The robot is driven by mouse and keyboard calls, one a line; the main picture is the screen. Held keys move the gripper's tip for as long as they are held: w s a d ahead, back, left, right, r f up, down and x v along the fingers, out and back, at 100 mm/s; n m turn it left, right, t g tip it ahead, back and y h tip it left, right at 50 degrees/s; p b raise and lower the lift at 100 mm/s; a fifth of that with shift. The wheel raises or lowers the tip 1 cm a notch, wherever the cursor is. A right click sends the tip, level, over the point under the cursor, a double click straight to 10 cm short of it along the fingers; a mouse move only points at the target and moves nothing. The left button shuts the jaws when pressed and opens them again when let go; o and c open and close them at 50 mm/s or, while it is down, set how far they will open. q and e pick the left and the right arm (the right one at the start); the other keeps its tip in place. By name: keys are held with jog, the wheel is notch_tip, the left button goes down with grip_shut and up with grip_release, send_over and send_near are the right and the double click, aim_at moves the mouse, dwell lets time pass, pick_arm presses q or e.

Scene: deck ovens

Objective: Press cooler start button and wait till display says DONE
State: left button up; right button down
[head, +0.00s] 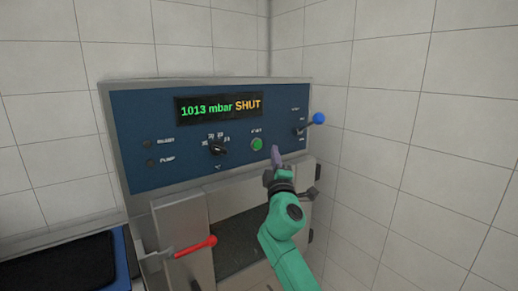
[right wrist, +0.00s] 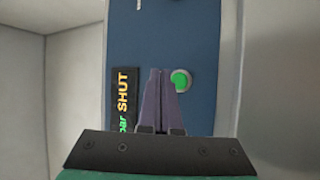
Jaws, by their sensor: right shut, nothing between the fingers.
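The cooler's blue control panel (head: 175,172) faces me in the head view. Its display (head: 219,107) reads "1013 mbar SHUT". The round green start button (head: 257,144) sits below the display, right of a black knob (head: 217,148). The button also shows in the right wrist view (right wrist: 181,79), just right of my fingertips. My right gripper (head: 276,150) is shut and empty, with its purple fingers in front of the panel just right of the button in the head view. Whether the fingers touch the panel I cannot tell. My left gripper is out of view.
A lever with a blue ball (head: 318,118) is at the panel's right. A red handle (head: 196,247) sticks out below the panel on the left. A dark tray with a blue edge (head: 122,262) is at lower left. Tiled walls stand behind and to the right.

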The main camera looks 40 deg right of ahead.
aim_at(261, 142)
jog(key=shift+w+b, duration=0.95)
jog(key=shift+w, duration=1.4)
jog(key=shift+w+b, duration=0.35)
jog(key=shift+w, duration=0.1)
jog(key=shift+w+b, duration=0.4)
jog(key=shift+b, duration=0.05)
dwell(0.6)
jog(key=shift+s+r, duration=0.1)
jog(key=shift+s+p, duration=0.45)
jog(key=shift+s, duration=0.3)
